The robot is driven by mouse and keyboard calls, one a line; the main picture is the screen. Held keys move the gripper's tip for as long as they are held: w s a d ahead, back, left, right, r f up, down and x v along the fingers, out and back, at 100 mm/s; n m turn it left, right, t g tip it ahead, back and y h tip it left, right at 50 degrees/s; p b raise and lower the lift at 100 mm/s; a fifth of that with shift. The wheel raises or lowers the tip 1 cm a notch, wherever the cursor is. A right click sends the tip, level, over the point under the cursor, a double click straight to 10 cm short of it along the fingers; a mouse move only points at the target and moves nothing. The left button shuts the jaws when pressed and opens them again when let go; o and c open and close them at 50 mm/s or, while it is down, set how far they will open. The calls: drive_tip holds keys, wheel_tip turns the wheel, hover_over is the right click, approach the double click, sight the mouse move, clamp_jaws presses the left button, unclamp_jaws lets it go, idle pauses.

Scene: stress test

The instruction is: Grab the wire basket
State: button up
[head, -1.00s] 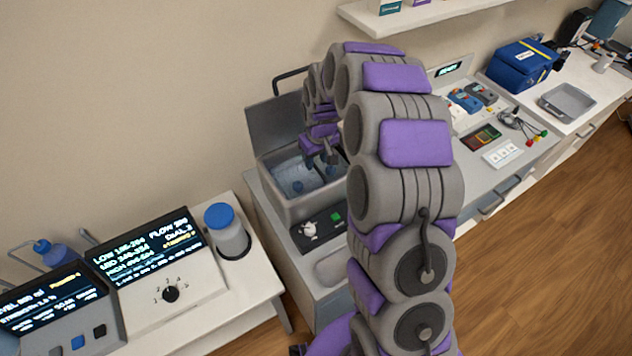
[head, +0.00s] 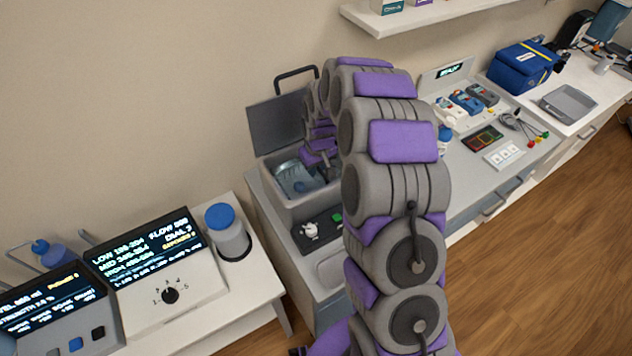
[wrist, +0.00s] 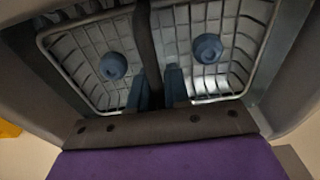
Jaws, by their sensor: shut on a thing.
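The wire basket (wrist: 90,65) fills most of the wrist view, a silvery mesh with two round blue caps inside. A dark bar, which looks like its handle, runs down the picture to between my fingers. My gripper (wrist: 159,88) is shut on this handle, though the exact contact is partly hidden. In the head view the basket (head: 292,176) shows inside a grey open-topped basin (head: 308,205), with one blue cap visible. My arm hides its right part, and whether it touches the basin floor cannot be told.
The basin's raised lid (head: 276,125) stands behind it against the wall. A black control panel (head: 318,232) lies in front. A blue-capped canister (head: 228,235) and a display box (head: 155,265) stand on the left table. Several devices (head: 468,101) sit on the right counter.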

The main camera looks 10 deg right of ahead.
drive_tip(key=shift+a, duration=0.15)
clamp_jaws()
